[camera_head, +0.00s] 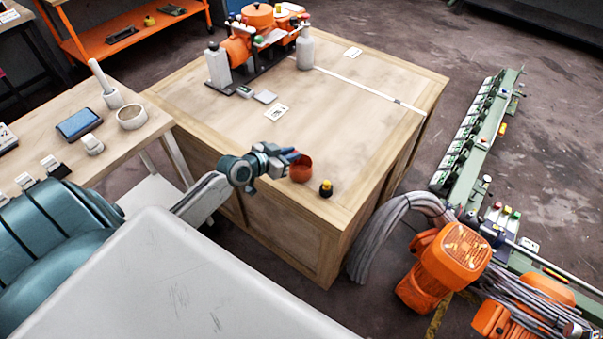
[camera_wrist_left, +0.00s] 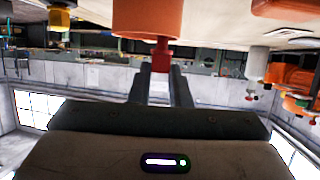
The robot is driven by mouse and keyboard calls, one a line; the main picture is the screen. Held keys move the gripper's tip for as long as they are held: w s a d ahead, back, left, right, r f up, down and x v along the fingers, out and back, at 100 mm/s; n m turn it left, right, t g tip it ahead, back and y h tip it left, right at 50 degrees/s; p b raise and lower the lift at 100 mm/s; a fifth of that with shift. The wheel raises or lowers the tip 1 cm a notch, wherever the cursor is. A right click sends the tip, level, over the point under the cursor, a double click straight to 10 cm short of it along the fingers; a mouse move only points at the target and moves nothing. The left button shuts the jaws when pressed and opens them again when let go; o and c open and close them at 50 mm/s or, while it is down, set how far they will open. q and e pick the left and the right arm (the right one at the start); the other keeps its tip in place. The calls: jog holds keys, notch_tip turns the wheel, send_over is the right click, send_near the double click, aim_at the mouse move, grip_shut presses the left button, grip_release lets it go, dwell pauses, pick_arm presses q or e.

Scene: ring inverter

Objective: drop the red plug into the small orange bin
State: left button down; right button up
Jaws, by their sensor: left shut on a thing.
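The small orange bin (camera_head: 301,172) stands near the front edge of the wooden crate top. My left gripper (camera_head: 291,157) is at its left rim, partly over it. In the left wrist view, which is upside down, the bin (camera_wrist_left: 147,18) fills the top middle. My left gripper (camera_wrist_left: 160,82) is shut on the red plug (camera_wrist_left: 161,56), held between its two dark fingers. The plug's far end meets the bin's rim in that picture; I cannot tell whether they touch. In the head view the plug is mostly hidden by the fingers. My right gripper is not in view.
A black and yellow knob (camera_head: 326,188) stands right of the bin. A grey bottle (camera_head: 305,50) and an orange machine (camera_head: 238,46) stand at the back of the crate top. White cards lie on it, and its middle is clear. A cable bundle (camera_head: 385,232) hangs beside the crate.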

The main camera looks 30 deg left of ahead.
pick_arm(q)
jog(key=shift+f, duration=0.6)
jog(key=c, duration=1.3)
grip_release()
jog(key=p+v, duration=0.1)
jog(key=v, duration=1)
jog(key=shift+w+p, duration=0.1)
jog(key=shift+p, duration=0.2)
